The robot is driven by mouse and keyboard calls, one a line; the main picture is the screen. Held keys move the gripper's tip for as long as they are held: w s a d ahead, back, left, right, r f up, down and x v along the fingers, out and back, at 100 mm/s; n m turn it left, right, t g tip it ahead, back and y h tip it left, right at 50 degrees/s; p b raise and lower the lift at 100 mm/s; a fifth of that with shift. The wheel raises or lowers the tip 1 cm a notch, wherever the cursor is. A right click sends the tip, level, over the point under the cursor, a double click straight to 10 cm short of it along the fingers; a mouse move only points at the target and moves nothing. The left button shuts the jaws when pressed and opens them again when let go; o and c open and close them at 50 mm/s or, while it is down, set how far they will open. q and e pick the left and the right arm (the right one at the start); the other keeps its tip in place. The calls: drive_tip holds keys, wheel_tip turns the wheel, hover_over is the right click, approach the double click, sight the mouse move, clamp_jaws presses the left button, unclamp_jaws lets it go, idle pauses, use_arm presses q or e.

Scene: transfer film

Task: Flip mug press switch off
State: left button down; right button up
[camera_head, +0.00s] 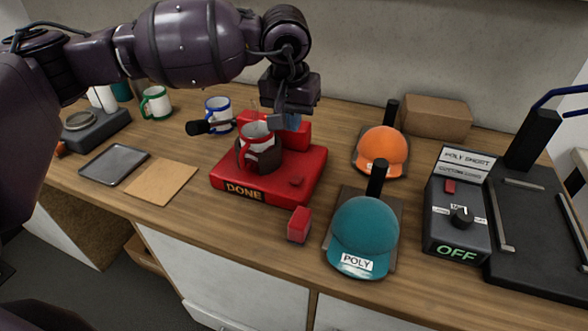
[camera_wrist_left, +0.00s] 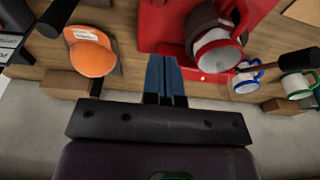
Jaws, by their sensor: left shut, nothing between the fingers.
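The red mug press (camera_head: 225,181) sits on the wooden table, with DONE on its front face. A red and white mug (camera_head: 259,146) stands in a dark wrap on the press, and it also shows in the left wrist view (camera_wrist_left: 214,46). A black lever handle (camera_head: 199,128) sticks out to the left of the press. A small red block (camera_head: 299,225) stands in front of the press. My left gripper (camera_head: 288,121) is shut and empty above the rear of the press; its blue fingers (camera_wrist_left: 165,78) show together in the wrist view. My right gripper is not in view.
Orange (camera_head: 382,150) and teal (camera_head: 364,236) caps rest on stands at right. A black control box (camera_head: 457,225) reads OFF, beside a large black press. Blue (camera_head: 218,112) and green (camera_head: 156,103) mugs stand behind left. A grey tray (camera_head: 113,164) and brown sheet (camera_head: 160,181) lie at left.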

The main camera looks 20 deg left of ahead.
sight(295, 179)
use_arm(q)
drive_tip(key=shift+f, duration=0.1)
drive_tip(key=f, duration=0.8)
drive_tip(key=w+f, duration=0.1)
drive_tip(key=f, duration=0.3)
drive_tip(key=shift+f, duration=0.8)
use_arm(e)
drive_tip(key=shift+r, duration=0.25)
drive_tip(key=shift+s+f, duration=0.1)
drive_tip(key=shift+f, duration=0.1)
